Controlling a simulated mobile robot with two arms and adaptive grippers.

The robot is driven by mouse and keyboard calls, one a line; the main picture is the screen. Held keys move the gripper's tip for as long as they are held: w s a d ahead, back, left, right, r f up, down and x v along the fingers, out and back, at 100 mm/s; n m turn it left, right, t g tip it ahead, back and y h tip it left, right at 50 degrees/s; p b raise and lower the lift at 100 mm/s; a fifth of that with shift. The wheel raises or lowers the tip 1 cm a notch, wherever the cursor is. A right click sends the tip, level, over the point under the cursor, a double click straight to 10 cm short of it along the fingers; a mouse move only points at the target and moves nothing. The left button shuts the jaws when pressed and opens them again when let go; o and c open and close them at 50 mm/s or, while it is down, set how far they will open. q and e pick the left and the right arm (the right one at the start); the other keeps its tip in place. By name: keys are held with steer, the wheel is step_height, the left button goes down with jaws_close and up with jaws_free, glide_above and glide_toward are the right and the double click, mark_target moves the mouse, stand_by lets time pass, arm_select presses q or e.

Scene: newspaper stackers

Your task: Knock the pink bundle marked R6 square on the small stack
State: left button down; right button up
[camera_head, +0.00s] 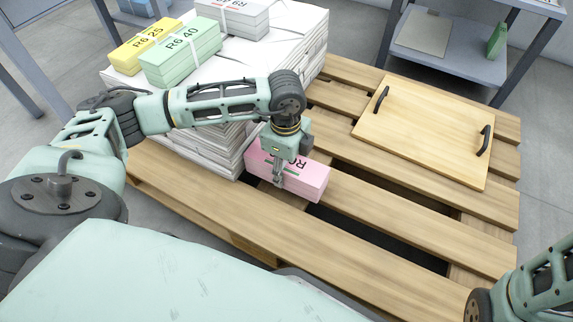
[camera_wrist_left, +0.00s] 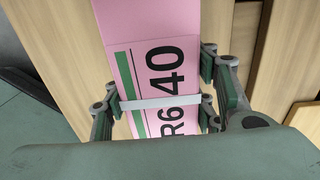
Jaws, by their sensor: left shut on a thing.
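The pink bundle (camera_head: 305,182) is low over the pallet slats, close to the front right corner of the big white stack (camera_head: 215,150). In the left wrist view the pink bundle (camera_wrist_left: 150,60) shows black "R6 40" print, a green stripe and a white band. My left gripper (camera_head: 279,178) points down on it and is shut across its width, with finger pads on both sides in the left wrist view (camera_wrist_left: 158,105). I cannot tell whether its underside touches the slats. I make out no separate small stack under it. My right gripper is out of frame.
On the white stack lie a yellow bundle (camera_head: 147,45), a green bundle (camera_head: 182,55) marked R6 40 and a white bundle (camera_head: 232,18). A wooden board (camera_head: 425,130) with two black handles lies on the pallet's right. Front slats (camera_head: 210,205) are bare. A shelf (camera_head: 450,55) stands behind.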

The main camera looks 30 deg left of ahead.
mark_target(298, 165)
arm_select(q)
steer(key=shift+w+a, duration=0.1)
steer(key=shift+a, duration=0.15)
stand_by(0.3)
steer(key=shift+d+r+p, duration=0.1)
steer(key=shift+d+p, duration=0.3)
steer(key=shift+d, duration=1.4)
steer(key=shift+w+p, duration=0.1)
steer(key=shift+p, duration=0.2)
